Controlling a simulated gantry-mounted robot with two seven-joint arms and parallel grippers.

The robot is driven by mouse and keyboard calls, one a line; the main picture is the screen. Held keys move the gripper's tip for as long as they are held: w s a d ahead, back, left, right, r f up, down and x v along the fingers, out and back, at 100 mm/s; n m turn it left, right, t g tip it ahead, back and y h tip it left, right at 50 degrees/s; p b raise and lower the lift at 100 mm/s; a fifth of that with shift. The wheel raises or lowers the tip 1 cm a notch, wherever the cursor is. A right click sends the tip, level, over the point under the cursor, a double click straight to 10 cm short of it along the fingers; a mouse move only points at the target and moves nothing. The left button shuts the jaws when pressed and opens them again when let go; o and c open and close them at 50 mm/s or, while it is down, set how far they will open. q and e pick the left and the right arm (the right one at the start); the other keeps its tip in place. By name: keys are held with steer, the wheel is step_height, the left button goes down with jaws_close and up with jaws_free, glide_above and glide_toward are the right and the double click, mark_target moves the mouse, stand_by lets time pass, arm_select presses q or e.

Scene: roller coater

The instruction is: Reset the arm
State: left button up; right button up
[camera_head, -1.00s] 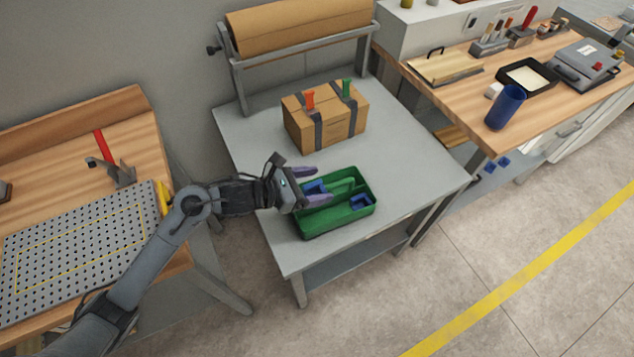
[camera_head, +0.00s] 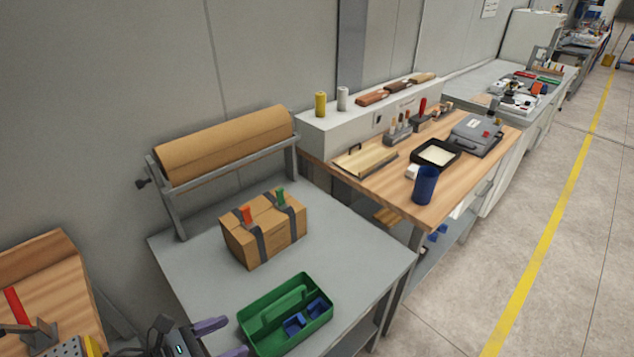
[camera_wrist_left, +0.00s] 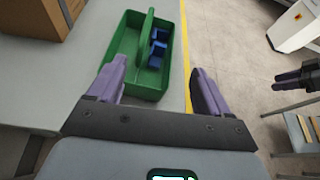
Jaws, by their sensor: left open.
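My left gripper (camera_head: 222,338) is at the bottom edge of the head view, its purple fingers apart and empty. In the left wrist view the open fingers (camera_wrist_left: 158,68) point toward a green tote (camera_wrist_left: 125,47), with nothing between them. The green tote, with its centre handle and blue pieces inside, also shows in the head view (camera_head: 262,342), on the grey table (camera_head: 205,275) just right of the gripper. Most of my left arm is out of the head view. My right gripper is not seen in the head view.
A strapped cardboard box (camera_head: 262,243) stands behind the tote, with a brown paper roll (camera_head: 225,145) at the back. A blue cup (camera_head: 425,186) stands on the wooden bench (camera_head: 375,190) to the right. Floor (camera_head: 465,285) is clear at the right.

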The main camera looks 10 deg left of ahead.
arm_select(q)
steer(key=s+d+f+n+t+y, duration=0.1)
steer(key=s+d+f+n+y, duration=0.45)
steer(key=n, duration=0.95)
steer(key=s+a+f+n+g+y, duration=0.2)
steer(key=s+a+f+n+g, duration=0.3)
steer(key=n, duration=0.8)
steer(key=s+f+n+g+y, duration=0.2)
steer(key=s+n, duration=0.5)
steer(key=n, duration=0.7)
step_height(320, 180, up, 35)
steer(key=p, duration=3.4)
step_height(320, 180, down, 48)
steer(key=b, duration=4.7)
steer(key=shift+w+r, duration=0.15)
steer(key=shift+w, duration=0.05)
steer(key=shift+r, duration=0.1)
steer(key=shift+c, duration=0.3)
